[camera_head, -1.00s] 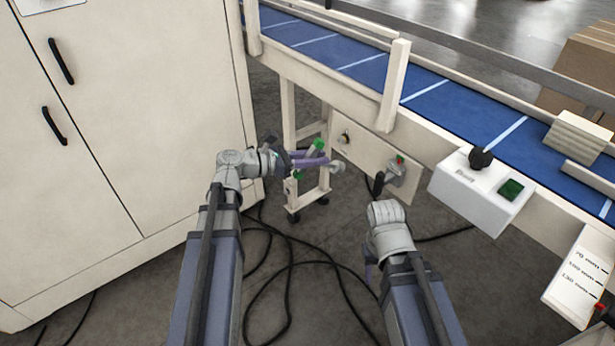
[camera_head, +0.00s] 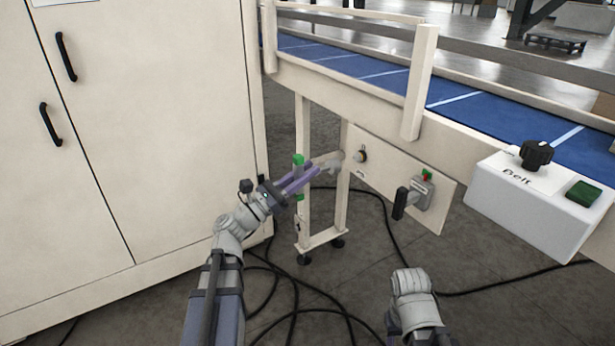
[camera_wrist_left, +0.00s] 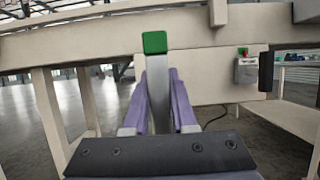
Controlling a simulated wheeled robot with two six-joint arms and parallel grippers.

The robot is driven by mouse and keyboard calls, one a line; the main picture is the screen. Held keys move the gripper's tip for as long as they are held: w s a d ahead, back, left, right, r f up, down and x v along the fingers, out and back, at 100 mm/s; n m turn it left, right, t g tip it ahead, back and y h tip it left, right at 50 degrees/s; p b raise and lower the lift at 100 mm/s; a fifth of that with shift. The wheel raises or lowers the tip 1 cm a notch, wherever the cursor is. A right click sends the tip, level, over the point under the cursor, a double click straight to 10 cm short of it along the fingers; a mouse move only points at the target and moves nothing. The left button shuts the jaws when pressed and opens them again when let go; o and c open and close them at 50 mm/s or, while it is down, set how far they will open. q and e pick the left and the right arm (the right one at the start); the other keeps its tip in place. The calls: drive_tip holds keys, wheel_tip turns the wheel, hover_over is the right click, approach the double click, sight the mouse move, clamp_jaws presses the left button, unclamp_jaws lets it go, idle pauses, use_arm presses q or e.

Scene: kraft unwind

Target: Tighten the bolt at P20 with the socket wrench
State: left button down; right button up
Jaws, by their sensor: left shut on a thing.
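My left gripper (camera_head: 298,180) is shut on a grey bar with green ends (camera_head: 298,161), which looks like the socket wrench. In the left wrist view the bar (camera_wrist_left: 157,85) stands between the purple fingers with its green end up. A light grey piece (camera_head: 331,164) shows just beyond the fingertips, at the conveyor leg; I cannot tell whether it belongs to the wrench. A small round fitting (camera_head: 361,155) sits on the cream side panel, right of the fingers and apart from them. A mark below it is unreadable, so I cannot confirm P20. My right gripper is out of sight.
The conveyor (camera_head: 385,78) runs above, with its leg frame (camera_head: 301,140) close to the left gripper. A black-handled switch (camera_head: 405,202) sticks out of the panel. A Belt control box (camera_head: 520,205) is at right. A cream cabinet (camera_head: 180,130) stands left; cables lie on the floor.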

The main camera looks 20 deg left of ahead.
sight(328, 170)
use_arm(q)
drive_tip(key=shift+w, duration=0.1)
